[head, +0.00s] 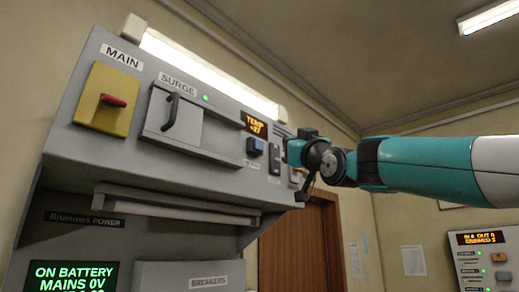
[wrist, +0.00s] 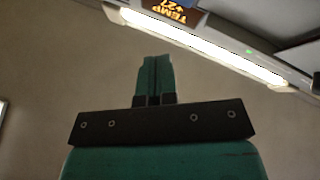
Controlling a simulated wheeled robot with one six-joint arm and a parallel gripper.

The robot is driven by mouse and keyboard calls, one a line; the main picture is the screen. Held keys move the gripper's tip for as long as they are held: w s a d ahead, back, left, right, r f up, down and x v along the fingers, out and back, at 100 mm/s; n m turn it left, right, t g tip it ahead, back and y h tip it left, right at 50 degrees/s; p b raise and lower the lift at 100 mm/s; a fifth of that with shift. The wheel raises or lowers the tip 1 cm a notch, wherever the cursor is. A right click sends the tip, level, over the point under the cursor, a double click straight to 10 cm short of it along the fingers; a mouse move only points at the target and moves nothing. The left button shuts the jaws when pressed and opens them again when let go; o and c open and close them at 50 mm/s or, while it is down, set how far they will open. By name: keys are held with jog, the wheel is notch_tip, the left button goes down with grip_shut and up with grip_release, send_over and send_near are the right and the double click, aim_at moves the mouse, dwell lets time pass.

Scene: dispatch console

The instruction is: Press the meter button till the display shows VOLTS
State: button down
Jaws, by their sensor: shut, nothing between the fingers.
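The meter display (head: 256,122) on the grey console glows amber and reads TEMP with a number below that looks like +27. It also shows upside down at the top edge of the wrist view (wrist: 174,10). A blue button (head: 256,145) sits just below the display, with a small label under it too small to read. My gripper (head: 291,150) is just right of the blue button in the head view, apart from it in the picture. Its teal fingers are together and empty in the wrist view (wrist: 154,62). The button does not show in the wrist view.
Left of the display are the SURGE panel with a black handle (head: 171,111) and a red MAIN switch (head: 113,101) on a yellow plate. A dark switch (head: 274,160) lies between button and gripper. A lit tube (head: 205,73) runs along the console top.

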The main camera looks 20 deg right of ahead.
aim_at(259, 145)
jog(key=r, duration=0.1)
jog(key=s+d+r+t, duration=0.1)
jog(key=r, duration=0.1)
jog(key=shift+s+d+r+t, duration=0.2)
jog(key=shift+t, duration=0.1)
jog(key=w+a+p, duration=0.4)
jog(key=w, duration=0.3)
jog(key=shift+w+a, duration=0.25)
jog(key=shift+w, duration=0.1)
dwell(1.9)
jog(key=shift+w+a, duration=0.2)
jog(key=shift+w, duration=0.15)
